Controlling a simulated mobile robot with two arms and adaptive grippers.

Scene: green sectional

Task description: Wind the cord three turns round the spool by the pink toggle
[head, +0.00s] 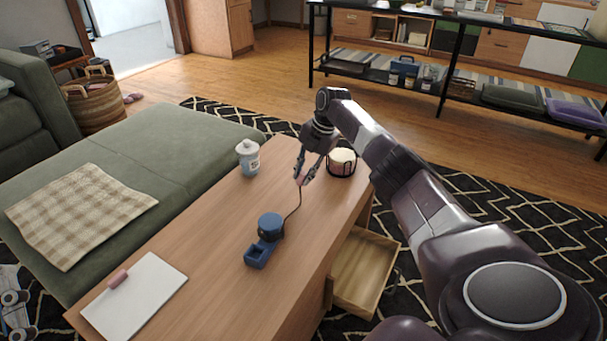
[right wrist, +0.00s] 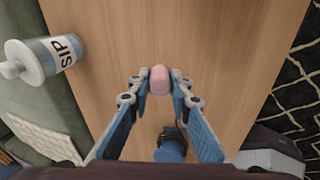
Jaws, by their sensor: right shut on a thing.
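The blue spool (head: 270,226) stands on a blue base (head: 262,252) on the wooden table. A dark cord (head: 297,209) runs from the spool up to the pink toggle (head: 301,180). My right gripper (head: 304,175) is shut on the toggle and holds it beyond the spool. In the right wrist view the toggle (right wrist: 160,80) sits between the fingertips, and the spool (right wrist: 169,152) shows low in the picture, partly cut off. I cannot tell how much cord is wound on the spool. My left gripper is not in view.
A white and blue canister (head: 248,158) stands at the table's far left edge. A candle in a black holder (head: 342,161) stands right of my gripper. A white board (head: 135,298) lies at the near left. An open drawer (head: 366,270) juts out on the right.

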